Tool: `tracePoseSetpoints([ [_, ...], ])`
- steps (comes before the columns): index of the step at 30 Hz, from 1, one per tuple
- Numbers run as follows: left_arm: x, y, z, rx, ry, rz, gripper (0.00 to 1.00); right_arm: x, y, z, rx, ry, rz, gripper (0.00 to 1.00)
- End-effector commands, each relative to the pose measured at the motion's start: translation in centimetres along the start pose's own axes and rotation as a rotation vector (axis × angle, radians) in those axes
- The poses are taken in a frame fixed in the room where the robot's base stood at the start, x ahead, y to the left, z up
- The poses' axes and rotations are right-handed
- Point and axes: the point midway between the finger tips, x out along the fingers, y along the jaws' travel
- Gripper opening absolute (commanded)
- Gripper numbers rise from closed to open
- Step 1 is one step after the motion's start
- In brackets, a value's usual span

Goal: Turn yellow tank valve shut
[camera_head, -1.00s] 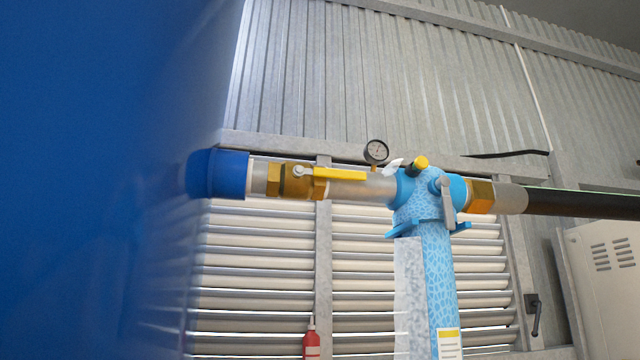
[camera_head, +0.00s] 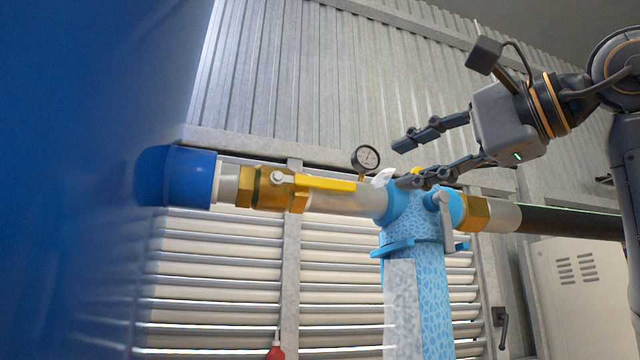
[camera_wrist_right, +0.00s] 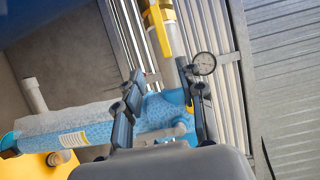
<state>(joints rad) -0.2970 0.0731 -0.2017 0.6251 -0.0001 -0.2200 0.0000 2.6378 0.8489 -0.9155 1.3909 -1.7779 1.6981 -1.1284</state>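The yellow valve handle (camera_head: 325,184) lies along the horizontal pipe, pointing right from the brass valve body (camera_head: 268,189). The handle also shows at the top of the right wrist view (camera_wrist_right: 157,32). My right gripper (camera_head: 404,163) comes in from the right in the head view. Its two fingers are spread apart with nothing between them, right of the handle's free end. In the right wrist view the open fingers (camera_wrist_right: 160,74) point toward the pipe and handle, short of the handle. My left gripper is in neither view.
A round pressure gauge (camera_head: 365,158) stands on the pipe close to the right fingertips. The blue patterned filter column (camera_head: 413,230) and its blue fittings lie below the gripper. The large blue tank (camera_head: 85,200) fills the left side. A slatted wall (camera_head: 225,285) stands behind.

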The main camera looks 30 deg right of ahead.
Motion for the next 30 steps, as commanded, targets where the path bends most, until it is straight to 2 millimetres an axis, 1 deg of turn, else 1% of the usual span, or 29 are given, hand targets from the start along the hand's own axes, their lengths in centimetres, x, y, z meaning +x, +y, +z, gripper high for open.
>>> tracePoseSetpoints([
  [1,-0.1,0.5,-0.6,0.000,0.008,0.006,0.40,-0.7,-0.2,-0.1,-0.011,0.015,-0.009,0.39],
  [3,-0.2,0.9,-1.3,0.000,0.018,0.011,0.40,-0.6,-0.3,-0.2,-0.016,0.023,-0.012,0.39],
  [6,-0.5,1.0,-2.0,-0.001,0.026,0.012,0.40,0.5,-0.5,-0.1,-0.016,0.022,-0.011,0.39],
  [8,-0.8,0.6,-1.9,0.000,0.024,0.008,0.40,1.5,-0.5,-0.1,-0.015,0.021,-0.009,0.39],
  [11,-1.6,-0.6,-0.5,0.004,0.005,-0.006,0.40,3.6,-0.6,-0.2,-0.015,0.020,-0.009,0.39],
  [15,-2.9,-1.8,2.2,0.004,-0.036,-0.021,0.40,6.7,-0.7,-0.4,-0.013,0.020,-0.007,0.39],
  [17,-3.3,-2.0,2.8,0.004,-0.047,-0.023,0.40,8.0,-0.6,-0.4,-0.013,0.020,-0.007,0.39],
  [19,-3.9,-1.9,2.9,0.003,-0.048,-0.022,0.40,9.3,-0.7,-0.4,-0.012,0.019,-0.008,0.39],
  [22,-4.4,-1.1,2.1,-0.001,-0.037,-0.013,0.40,10.9,-0.7,-0.4,-0.013,0.018,-0.009,0.39],
  [24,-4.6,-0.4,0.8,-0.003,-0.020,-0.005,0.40,11.7,-0.7,-0.3,-0.013,0.017,-0.010,0.39],
  [27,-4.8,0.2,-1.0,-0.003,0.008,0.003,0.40,12.5,-0.6,-0.3,-0.013,0.017,-0.011,0.39],
  [30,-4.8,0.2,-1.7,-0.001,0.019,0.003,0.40,12.8,-0.5,-0.4,-0.012,0.017,-0.012,0.39],
])
